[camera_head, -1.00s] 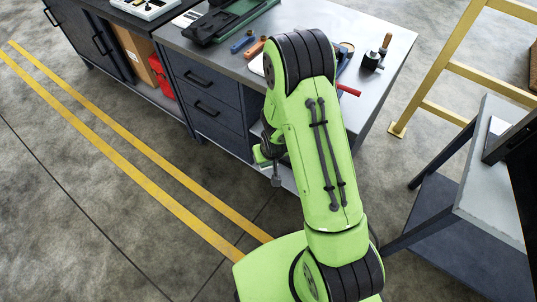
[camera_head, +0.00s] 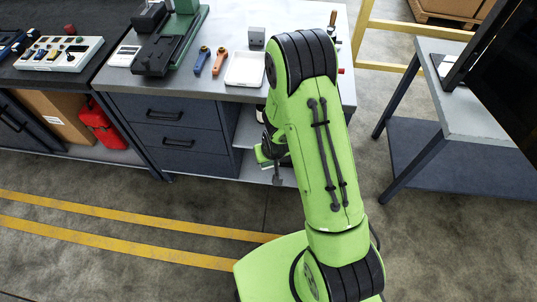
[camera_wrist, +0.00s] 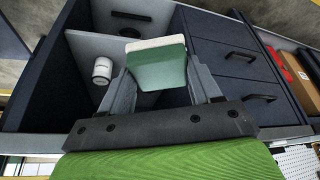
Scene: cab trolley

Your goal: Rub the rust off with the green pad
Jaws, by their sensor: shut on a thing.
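My gripper (camera_wrist: 160,82) is shut on the green pad (camera_wrist: 157,68), a block with a green body and a pale layer along its far edge. The pad sits between the two grey fingers in the wrist view. In the head view my gripper (camera_head: 270,155) hangs left of my arm, in front of the workbench (camera_head: 232,89), below the top's front edge. The pad cannot be made out clearly there. I can make out no rust in either view; my arm hides part of the bench top.
On the bench are a green-and-black machine (camera_head: 172,42), a blue-handled tool (camera_head: 201,60), an orange-handled tool (camera_head: 220,62) and a white tray (camera_head: 246,69). A white can (camera_wrist: 102,70) stands in the open shelf bay. A side table (camera_head: 465,110) stands right. Floor in front is clear.

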